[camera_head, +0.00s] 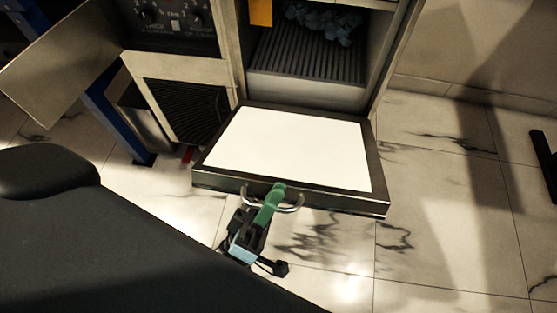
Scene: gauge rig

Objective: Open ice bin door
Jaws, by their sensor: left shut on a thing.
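The ice bin door (290,147) is a panel with a white inner face and a dark frame. It is swung down and lies roughly level in front of the open bin (305,68). A curved metal handle (293,208) sits on its near edge. My left gripper (270,203), with green fingers, is shut on the handle. Inside the bin are a dark ribbed floor and some blue-grey lumps (322,24) at the back. My right gripper is not in view.
A control panel with knobs (170,15) and a dark vent (190,108) are left of the bin. A metal flap (60,65) juts out at the upper left. The marble-tiled floor (440,240) is clear at the right, except a dark object (546,160) at the edge.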

